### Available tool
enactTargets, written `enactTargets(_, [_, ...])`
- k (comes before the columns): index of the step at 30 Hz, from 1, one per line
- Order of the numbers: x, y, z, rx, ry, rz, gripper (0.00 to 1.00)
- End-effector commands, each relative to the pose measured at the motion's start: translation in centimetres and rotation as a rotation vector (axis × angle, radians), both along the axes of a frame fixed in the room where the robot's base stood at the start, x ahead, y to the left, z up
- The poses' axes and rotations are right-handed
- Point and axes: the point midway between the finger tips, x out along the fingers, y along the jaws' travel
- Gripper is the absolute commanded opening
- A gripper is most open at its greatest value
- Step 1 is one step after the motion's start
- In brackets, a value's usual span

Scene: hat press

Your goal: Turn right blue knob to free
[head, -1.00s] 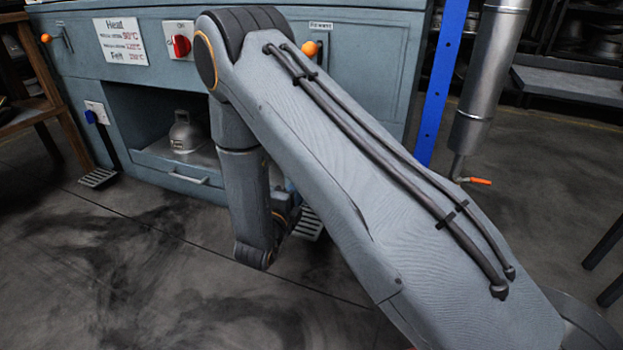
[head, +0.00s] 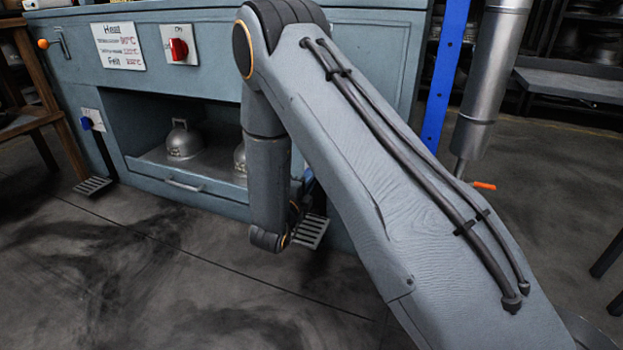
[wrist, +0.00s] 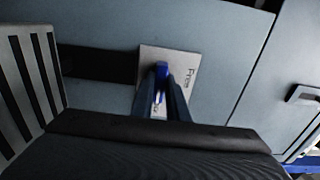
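The right blue knob (wrist: 162,69) sits on a pale plate (wrist: 150,55) in the wrist view. The word "Free" is printed along the plate's right side, turned sideways. My gripper (wrist: 163,80) reaches the knob with one dark finger on each side. The narrow gap between the fingertips is filled by the knob, so my gripper looks shut on it. The fingers cover part of the plate and its lower lettering. In the head view my arm hides this knob and my gripper.
The blue-grey press cabinet (head: 222,207) holds metal moulds in its open bay. A left blue knob (head: 86,123), a red switch (head: 179,49) and an orange-tipped lever (head: 43,44) are on its front. Pedals (head: 310,231) stand low. A blue post (head: 444,80) rises at right.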

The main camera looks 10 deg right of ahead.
Motion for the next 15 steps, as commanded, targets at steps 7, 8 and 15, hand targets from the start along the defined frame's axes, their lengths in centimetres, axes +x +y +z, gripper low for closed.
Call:
enactTargets(7, [-0.02, 0.01, 0.0, -0.002, 0.002, 0.0, 0.0])
enactTargets(8, [-0.02, 0.02, 0.0, -0.005, 0.004, 0.0, 0.0])
enactTargets(15, [-0.08, 0.03, 0.11, -0.058, 0.044, 0.0, 0.0])
